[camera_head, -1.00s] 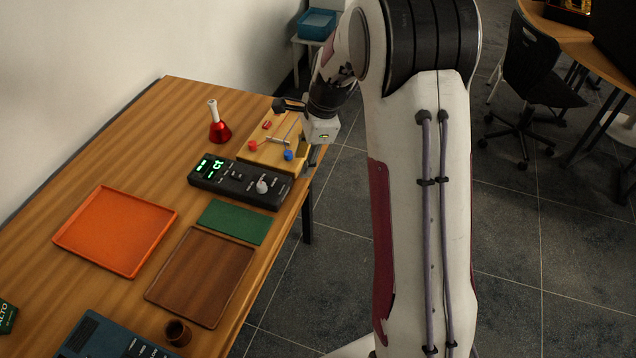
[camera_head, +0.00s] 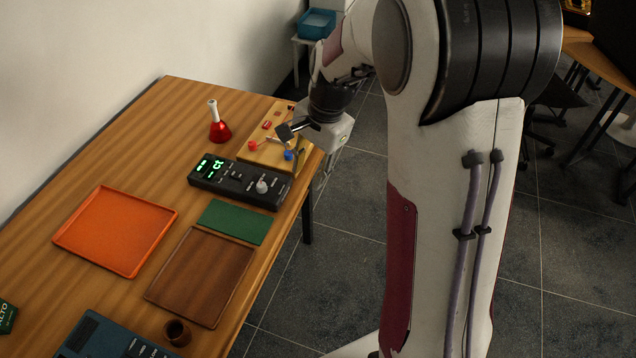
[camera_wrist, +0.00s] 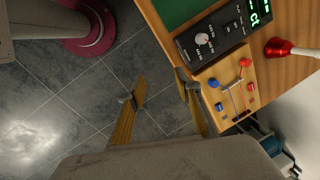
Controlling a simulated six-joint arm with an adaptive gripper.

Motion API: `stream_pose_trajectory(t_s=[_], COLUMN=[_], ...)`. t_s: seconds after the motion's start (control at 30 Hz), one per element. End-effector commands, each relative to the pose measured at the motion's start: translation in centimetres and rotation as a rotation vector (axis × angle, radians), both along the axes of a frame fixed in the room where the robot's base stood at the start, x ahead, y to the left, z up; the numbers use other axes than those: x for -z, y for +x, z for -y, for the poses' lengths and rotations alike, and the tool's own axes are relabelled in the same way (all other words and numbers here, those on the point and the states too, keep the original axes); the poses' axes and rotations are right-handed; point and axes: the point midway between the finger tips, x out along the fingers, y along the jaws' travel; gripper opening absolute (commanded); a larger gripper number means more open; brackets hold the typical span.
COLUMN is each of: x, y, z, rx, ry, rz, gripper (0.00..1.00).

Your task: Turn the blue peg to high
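The blue peg (camera_head: 289,155) is on a light wooden board (camera_head: 255,156) near the table's right edge, partly beside my gripper in the head view. In the wrist view two blue knobs show on the board, one nearer the instrument (camera_wrist: 213,83) and one nearer the board's edge (camera_wrist: 219,107); I cannot tell which is the task's peg. A thin metal rod (camera_wrist: 232,103) is on the board. No "high" mark is legible. My gripper (camera_head: 287,131) is above the board's right side; in the wrist view its two fingers (camera_wrist: 159,82) are apart, empty, largely over the floor beside the table.
Red pegs (camera_head: 253,145) share the board. A black instrument with a green display and knob (camera_head: 238,183) lies beside it. A red bell-shaped item (camera_head: 219,128) stands behind. An orange tray (camera_head: 115,230), a green mat (camera_head: 234,221) and a brown tray (camera_head: 200,276) lie nearer.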

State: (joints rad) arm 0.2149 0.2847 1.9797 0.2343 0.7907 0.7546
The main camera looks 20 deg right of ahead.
Motion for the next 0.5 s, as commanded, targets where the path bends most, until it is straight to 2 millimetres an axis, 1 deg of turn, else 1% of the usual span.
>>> stream_pose_trajectory(t_s=[0.5], x=[-2.7], y=[-4.1], z=[-1.0], rx=[-0.274], ry=[-0.067], rz=[0.035], gripper=[0.34])
